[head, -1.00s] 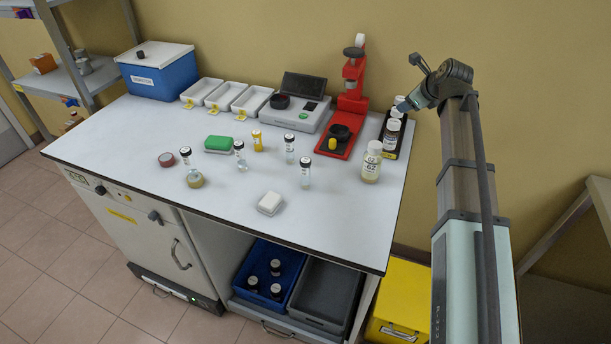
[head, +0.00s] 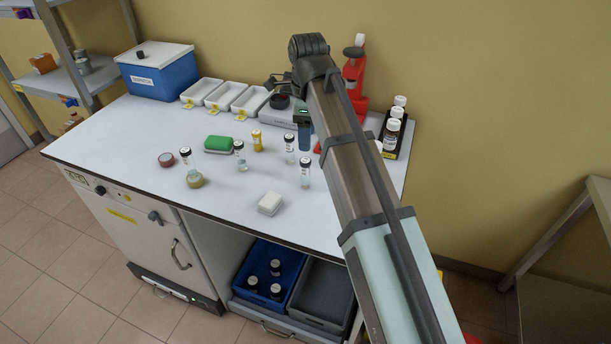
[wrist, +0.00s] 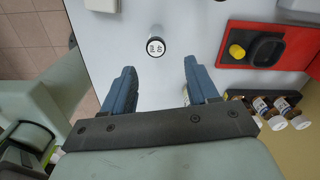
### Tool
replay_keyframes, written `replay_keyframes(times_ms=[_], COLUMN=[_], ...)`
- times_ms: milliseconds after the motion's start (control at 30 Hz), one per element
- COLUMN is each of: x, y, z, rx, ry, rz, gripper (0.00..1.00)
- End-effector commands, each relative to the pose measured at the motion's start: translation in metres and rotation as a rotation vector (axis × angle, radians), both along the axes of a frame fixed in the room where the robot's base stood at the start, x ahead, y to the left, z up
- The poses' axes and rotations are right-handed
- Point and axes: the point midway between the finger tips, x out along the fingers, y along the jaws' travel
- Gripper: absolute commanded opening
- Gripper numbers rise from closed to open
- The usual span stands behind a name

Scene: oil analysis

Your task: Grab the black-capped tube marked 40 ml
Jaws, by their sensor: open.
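The red press base (wrist: 265,45) lies right of my gripper in the wrist view. Brown bottles (head: 392,130) stand in a rack at the right. A white box (head: 270,203), a green sponge (head: 219,144) and a yellow tube (head: 257,140) share the table.

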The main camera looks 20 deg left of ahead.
Motion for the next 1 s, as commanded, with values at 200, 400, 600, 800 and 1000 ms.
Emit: replay_keyframes(times_ms=[200,400,600,800,1000], x=[-0.004,-0.004,-0.004,-0.003,-0.004], y=[0.0,0.0,0.001,0.001,0.001], z=[-0.02,-0.053,-0.077,-0.085,-0.095], rx=[-0.009,-0.008,-0.007,-0.006,-0.007], ry=[0.005,0.005,0.005,0.004,0.005], rz=[0.005,0.005,0.005,0.005,0.005], gripper=[0.59,0.59,0.59,0.59,0.59])
